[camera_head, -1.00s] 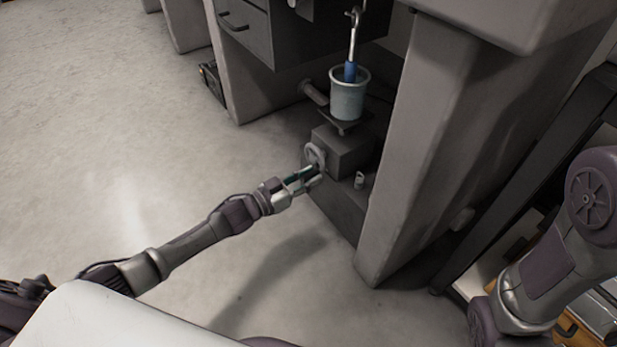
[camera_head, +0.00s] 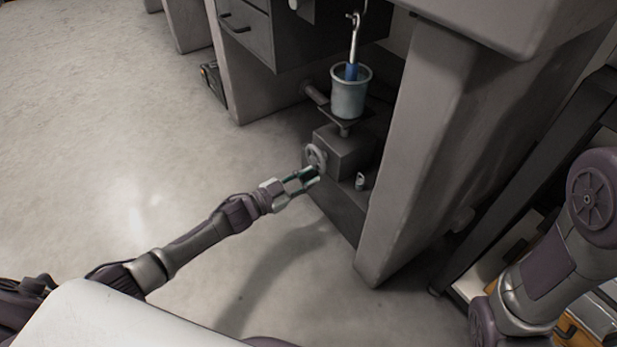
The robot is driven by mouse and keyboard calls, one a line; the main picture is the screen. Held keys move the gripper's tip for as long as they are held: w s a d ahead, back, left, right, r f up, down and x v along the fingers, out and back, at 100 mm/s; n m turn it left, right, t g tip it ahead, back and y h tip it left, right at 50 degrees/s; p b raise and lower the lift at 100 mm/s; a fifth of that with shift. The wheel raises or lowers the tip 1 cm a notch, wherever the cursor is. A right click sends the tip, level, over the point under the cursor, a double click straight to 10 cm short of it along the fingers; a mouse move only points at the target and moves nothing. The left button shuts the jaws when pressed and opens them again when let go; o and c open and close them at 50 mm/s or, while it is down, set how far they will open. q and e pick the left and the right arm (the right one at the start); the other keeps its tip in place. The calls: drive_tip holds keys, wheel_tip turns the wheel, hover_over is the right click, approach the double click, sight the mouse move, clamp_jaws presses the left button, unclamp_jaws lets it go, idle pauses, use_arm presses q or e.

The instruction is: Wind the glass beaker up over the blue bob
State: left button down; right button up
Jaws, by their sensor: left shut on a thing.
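The glass beaker (camera_head: 348,98) stands upright on a small dark platform (camera_head: 366,113), which a short post carries above a grey jack box (camera_head: 343,149). The blue bob (camera_head: 351,71) hangs from a metal hook and rod, with its lower part down inside the beaker mouth and hidden by the wall. A handwheel (camera_head: 314,155) sits on the left face of the box. My left gripper (camera_head: 314,176) is at the lower rim of the wheel, shut on it, though the exact contact is small to see. My right gripper is out of view; only my right arm shows.
The jack stands in the recess under the table, between a drawer cabinet (camera_head: 243,40) and a thick grey table leg (camera_head: 420,150). A small metal piece (camera_head: 360,181) lies beside the box. The floor at left is clear.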

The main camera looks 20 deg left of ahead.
use_arm(q)
drive_tip(key=shift+w+a+r+m+b, duration=0.3)
drive_tip(key=shift+w+a+m+b, duration=0.3)
drive_tip(key=shift+m, duration=2.65)
drive_tip(key=shift+w+a+r+m+b, duration=0.35)
drive_tip(key=shift+a+m, duration=0.4)
drive_tip(key=shift+m, duration=2.45)
drive_tip(key=shift+w+a+r+m+b, duration=0.35)
drive_tip(key=shift+w+a+m, duration=0.3)
drive_tip(key=shift+m, duration=2.6)
drive_tip(key=c, duration=1)
unclamp_jaws()
drive_tip(key=v, duration=1.2)
drive_tip(key=shift+a, duration=0.1)
